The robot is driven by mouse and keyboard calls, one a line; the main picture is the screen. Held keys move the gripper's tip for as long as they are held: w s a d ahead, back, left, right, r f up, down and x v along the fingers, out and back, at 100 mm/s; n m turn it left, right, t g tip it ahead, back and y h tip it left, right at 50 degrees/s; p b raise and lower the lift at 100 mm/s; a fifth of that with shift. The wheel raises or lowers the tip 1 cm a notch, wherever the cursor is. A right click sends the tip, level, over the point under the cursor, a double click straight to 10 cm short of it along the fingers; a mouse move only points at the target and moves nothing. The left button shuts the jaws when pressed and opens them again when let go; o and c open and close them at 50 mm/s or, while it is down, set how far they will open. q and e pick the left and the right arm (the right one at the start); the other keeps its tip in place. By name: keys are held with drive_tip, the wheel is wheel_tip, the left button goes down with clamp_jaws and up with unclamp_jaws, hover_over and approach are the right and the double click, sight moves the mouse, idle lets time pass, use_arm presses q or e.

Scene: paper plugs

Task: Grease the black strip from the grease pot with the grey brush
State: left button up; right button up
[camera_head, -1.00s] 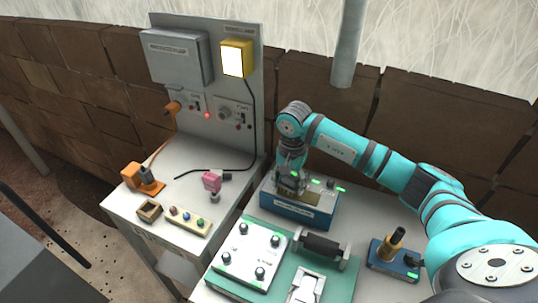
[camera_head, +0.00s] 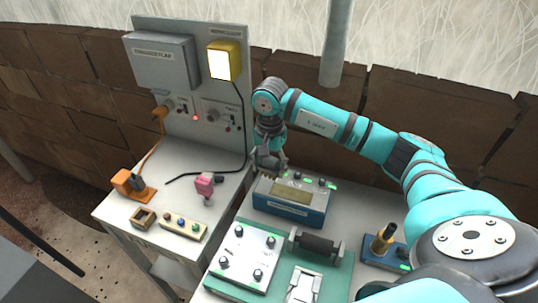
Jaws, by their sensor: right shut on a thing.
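My right gripper (camera_head: 267,163) hangs at the back left corner of a blue box (camera_head: 288,211). It is shut on a small grey thing, probably the grey brush, which is hard to tell apart from the fingers. The box has an olive panel on top. A dark roller-like bar (camera_head: 317,244), perhaps the black strip, lies between grey brackets on the green plate. A brass pot with a dark top (camera_head: 384,239) stands on a small blue base; I cannot tell whether it or the blue box is the grease pot. My left gripper is out of view.
A white panel with several black knobs (camera_head: 241,258) and a white bracket (camera_head: 303,286) are on the green plate. The left table holds a pink piece (camera_head: 205,184), an orange tool (camera_head: 129,184) and a button strip (camera_head: 183,227). A grey upright board (camera_head: 177,91) stands behind.

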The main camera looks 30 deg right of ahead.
drive_tip(key=shift+w+r+p, duration=0.1)
drive_tip(key=shift+r+p, duration=0.2)
drive_tip(key=shift+r, duration=0.8)
